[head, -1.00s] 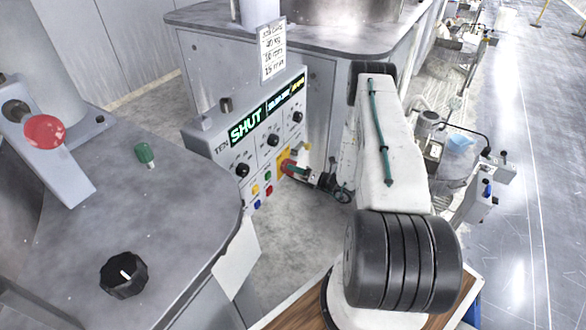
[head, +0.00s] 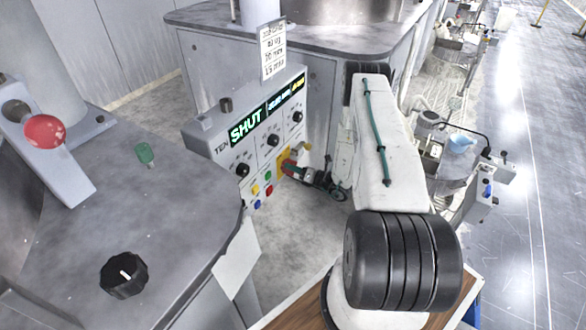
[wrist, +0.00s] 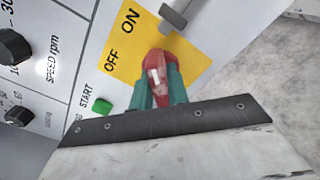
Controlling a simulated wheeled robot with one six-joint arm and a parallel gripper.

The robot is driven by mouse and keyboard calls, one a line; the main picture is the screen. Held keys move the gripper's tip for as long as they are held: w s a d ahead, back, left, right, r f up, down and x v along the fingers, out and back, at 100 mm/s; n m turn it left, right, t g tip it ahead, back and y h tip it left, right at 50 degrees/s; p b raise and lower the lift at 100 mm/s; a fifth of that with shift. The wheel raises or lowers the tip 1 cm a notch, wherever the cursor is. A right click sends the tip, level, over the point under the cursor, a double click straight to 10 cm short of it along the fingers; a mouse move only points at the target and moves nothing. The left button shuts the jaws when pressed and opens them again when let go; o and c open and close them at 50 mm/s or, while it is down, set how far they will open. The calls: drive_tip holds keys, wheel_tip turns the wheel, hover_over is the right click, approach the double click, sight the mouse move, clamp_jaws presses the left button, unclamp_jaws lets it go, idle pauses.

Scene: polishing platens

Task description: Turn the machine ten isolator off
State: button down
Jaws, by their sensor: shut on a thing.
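The machine ten isolator is a red handle (wrist: 158,66) on a yellow plate (wrist: 112,70) printed OFF and ON. A pale mark shows on the handle, but its setting is hard to tell. My gripper (wrist: 162,90) has green fingers, one on each side of the red handle, and is shut on it. In the head view, my gripper (head: 291,168) reaches the yellow plate at the right end of the panel (head: 215,150) marked TEN, largely covering the handle. The panel's display reads SHUT.
Black knobs (head: 242,170) and coloured buttons (head: 268,177) sit left of the isolator. A grey metal lug (wrist: 176,14) stands close above it in the wrist view. A grey machine top (head: 190,215) with a black knob (head: 124,275) fills the left foreground.

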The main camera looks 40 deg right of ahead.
drive_tip(key=n, duration=0.4)
drive_tip(key=shift+a+n, duration=0.1)
drive_tip(key=shift+n, duration=0.2)
drive_tip(key=n, duration=0.9)
drive_tip(key=shift+s+a, duration=0.1)
drive_tip(key=shift+n, duration=1.9)
drive_tip(key=c, duration=1.4)
unclamp_jaws()
drive_tip(key=shift+o, duration=0.2)
drive_tip(key=shift+s, duration=0.1)
